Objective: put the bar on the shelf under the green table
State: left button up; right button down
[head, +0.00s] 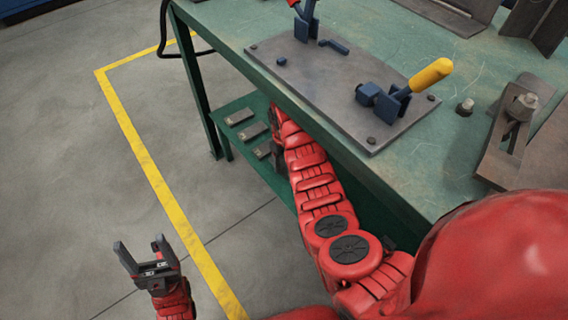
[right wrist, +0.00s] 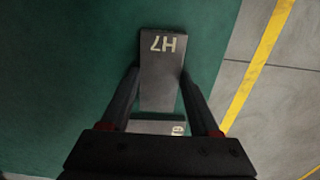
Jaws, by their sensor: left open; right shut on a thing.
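In the right wrist view, a grey bar (right wrist: 160,85) marked H7 lies between the fingers of my right gripper (right wrist: 160,74), which is shut on it. The green shelf (right wrist: 60,80) is beneath it; I cannot tell whether the bar touches it. In the head view, my right arm reaches under the green table (head: 210,20) to the shelf (head: 226,143), and the gripper is mostly hidden by the arm and table. My left gripper (head: 147,260) is open and empty over the floor, left of the table.
Grey bars (head: 239,117) (head: 252,131) (head: 263,148) show on the shelf; part of another bar (right wrist: 155,127) shows near the held one. A table leg (head: 199,90) stands at the shelf's left. A fixture plate (head: 330,85) with a yellow-handled clamp (head: 430,75) is on the tabletop.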

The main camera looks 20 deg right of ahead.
jog(key=shift+c, duration=0.6)
grip_release()
jog(key=shift+r, duration=0.1)
